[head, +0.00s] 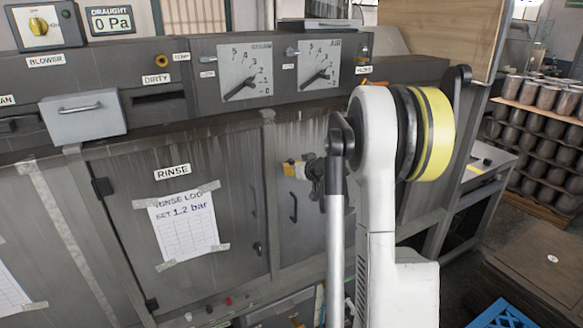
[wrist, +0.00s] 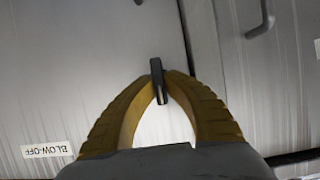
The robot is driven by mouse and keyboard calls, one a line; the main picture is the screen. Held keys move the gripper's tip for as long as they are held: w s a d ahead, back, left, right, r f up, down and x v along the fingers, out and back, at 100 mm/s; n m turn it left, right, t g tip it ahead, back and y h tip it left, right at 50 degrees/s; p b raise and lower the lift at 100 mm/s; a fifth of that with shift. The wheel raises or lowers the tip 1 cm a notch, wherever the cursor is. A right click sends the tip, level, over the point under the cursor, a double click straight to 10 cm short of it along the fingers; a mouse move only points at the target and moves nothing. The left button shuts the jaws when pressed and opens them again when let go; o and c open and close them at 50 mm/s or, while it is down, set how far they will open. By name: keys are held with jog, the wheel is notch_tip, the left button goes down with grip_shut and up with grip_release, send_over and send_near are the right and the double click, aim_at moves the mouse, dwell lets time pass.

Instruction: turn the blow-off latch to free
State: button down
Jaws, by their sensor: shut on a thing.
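The blow-off latch (wrist: 157,70) is a small dark lever on a grey door panel (wrist: 80,60), beside the door seam. In the wrist view it stands nearly upright in the picture. My gripper (wrist: 159,90) has its two yellow fingers closed around the latch, with the latch's upper end showing past the fingertips. The "BLOW-OFF" label (wrist: 48,150) shows upside down at the lower left. In the head view my gripper (head: 312,176) is at the cabinet front, partly behind my own arm, and the latch cannot be made out there.
A curved dark door handle (wrist: 264,20) is at the upper right of the wrist view. In the head view the rinse door (head: 190,240) with a taped paper (head: 183,228) is left of my arm. Gauges (head: 248,70) and a drawer (head: 82,115) are above.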

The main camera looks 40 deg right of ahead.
jog(key=m+b, duration=0.1)
jog(key=m+y+b, duration=0.1)
jog(key=shift+d+f+t+y+b, duration=0.15)
jog(key=shift+t+y+b, duration=0.15)
jog(key=m+t+y+b, duration=0.1)
jog(key=m+y+b, duration=0.1)
jog(key=m+b, duration=0.1)
jog(key=shift+d+m+b, duration=0.1)
jog(key=shift+m+b, duration=0.25)
jog(key=shift+m, duration=0.25)
jog(key=m+y+b, duration=0.1)
jog(key=m, duration=0.1)
jog(key=m+t+b, duration=0.1)
jog(key=m+b, duration=0.1)
jog(key=shift+f+t+y+b, duration=0.2)
jog(key=shift+t+y+b, duration=0.1)
jog(key=shift+y, duration=0.1)
jog(key=shift+m+t+b, duration=0.7)
jog(key=shift+m+b, duration=0.4)
jog(key=shift+m, duration=0.5)
jog(key=shift+r, duration=0.1)
jog(key=c, duration=1.5)
grip_release()
jog(key=shift+o, duration=0.2)
